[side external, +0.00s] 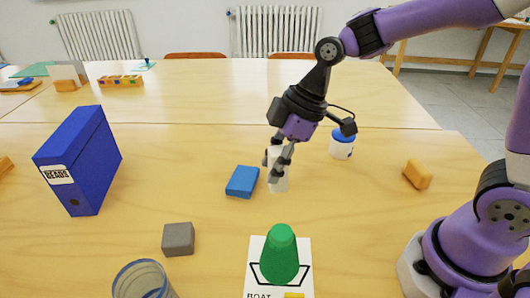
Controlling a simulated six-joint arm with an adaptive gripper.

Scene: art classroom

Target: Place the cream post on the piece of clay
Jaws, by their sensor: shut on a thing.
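The cream post (278,182) is a pale upright cylinder in my gripper (278,163). My gripper points down and is shut around the post's upper part; its fingers hide some of it. I cannot tell whether the post's lower end touches the table. A grey block (178,239), which may be the piece of clay, lies on the table to the front left of the post. A flat blue block (242,181) lies just left of the post. An orange-yellow lump (417,175) lies to the right. I cannot be sure which of these is the clay.
A green cone (280,256) stands on a card marked BOAT (256,274) in front. A clear cup (142,280) is at the front left. A blue binder (78,160) stands at left. A blue-lidded white jar (341,146) stands behind right. Table space between the grey block and post is clear.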

